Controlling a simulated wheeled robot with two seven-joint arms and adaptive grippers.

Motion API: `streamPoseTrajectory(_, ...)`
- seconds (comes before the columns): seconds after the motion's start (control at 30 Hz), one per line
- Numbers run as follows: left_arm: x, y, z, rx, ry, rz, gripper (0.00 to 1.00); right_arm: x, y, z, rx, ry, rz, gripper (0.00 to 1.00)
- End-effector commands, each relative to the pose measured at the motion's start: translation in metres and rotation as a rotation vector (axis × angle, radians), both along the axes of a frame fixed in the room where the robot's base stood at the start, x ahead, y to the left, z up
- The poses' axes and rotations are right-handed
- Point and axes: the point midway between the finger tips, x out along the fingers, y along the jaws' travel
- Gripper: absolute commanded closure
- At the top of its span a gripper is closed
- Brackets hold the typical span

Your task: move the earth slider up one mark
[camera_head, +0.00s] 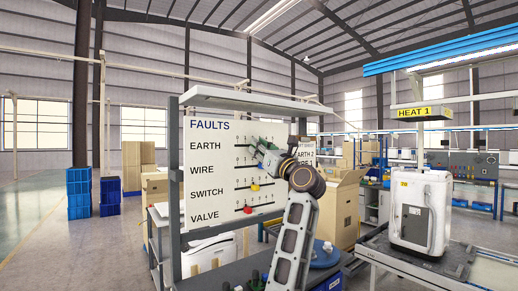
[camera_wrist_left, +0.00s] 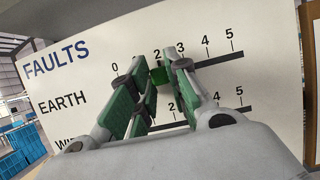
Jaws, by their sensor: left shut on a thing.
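The white FAULTS board (camera_head: 212,155) has rows EARTH, WIRE, SWITCH and VALVE, each with a track numbered from 0 to 5. My left gripper (camera_head: 262,150) is at the EARTH row, in front of the board. The slider stands about under the number 2; the fingers hide the exact mark. The wire slider is hidden. My right gripper is not in view.
A shelf (camera_head: 250,100) juts out above the board. A second board (camera_head: 305,155) stands close at its right. Cardboard boxes (camera_head: 343,205) are behind my left arm. A HEAT 1 station with a white appliance (camera_head: 420,210) is at the right. Blue crates (camera_head: 78,190) stand far left.

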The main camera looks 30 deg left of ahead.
Motion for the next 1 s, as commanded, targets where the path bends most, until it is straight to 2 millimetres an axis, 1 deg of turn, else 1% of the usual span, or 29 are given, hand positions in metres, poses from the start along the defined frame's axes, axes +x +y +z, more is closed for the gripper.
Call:
streamPoseTrajectory(0.03,0.0,0.0,-0.001,-0.002,0.0,0.0,0.78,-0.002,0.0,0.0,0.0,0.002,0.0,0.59)
streamPoseTrajectory(0.17,0.0,0.0,0.0,-0.001,0.0,0.0,0.62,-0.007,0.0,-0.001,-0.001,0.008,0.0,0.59)
streamPoseTrajectory(0.2,0.0,0.0,0.0,-0.001,0.0,0.0,0.61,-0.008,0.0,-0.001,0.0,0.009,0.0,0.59)
streamPoseTrajectory(0.53,-0.001,0.0,0.0,-0.002,-0.002,0.0,0.61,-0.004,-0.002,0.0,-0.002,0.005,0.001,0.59)
streamPoseTrajectory(0.67,-0.002,-0.004,-0.002,-0.001,0.0,0.0,0.61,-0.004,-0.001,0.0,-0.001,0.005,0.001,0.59)
streamPoseTrajectory(0.87,-0.007,-0.018,-0.008,-0.001,-0.001,-0.003,0.61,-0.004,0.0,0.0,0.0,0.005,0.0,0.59)
streamPoseTrajectory(1.0,-0.013,-0.034,-0.015,-0.002,0.0,-0.003,0.61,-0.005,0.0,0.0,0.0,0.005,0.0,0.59)
